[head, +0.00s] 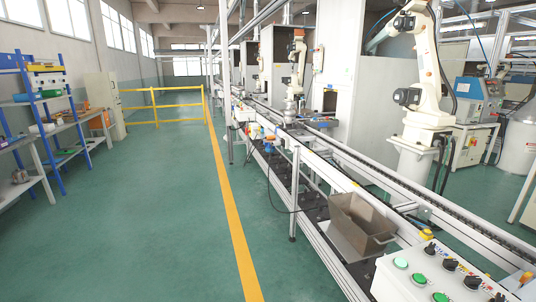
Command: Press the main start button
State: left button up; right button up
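A white control panel (388,282) stands at the lower right, partly cut off by the frame's bottom edge. On its top are a pale, whitish-green button (400,263), a green button (419,280) and another green button (440,297) in a slanting row. A row of several black knobs (449,264) runs beside them. Labels are too small to read, so I cannot tell which button is the main start. Neither of my grippers is in view.
A conveyor line (330,170) runs away beside the panel, with an open brown box (362,222) near it. White robot arms (425,75) stand behind. A yellow floor line (232,215) borders the clear green floor. Blue shelving (45,110) is left; a yellow railing (155,105) is ahead.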

aim_at(418, 277)
jog(key=z, duration=0.5)
jog(key=i+l+z, duration=0.1)
jog(key=z, duration=0.35)
jog(key=i+z, duration=0.1)
jog(key=z, duration=0.4)
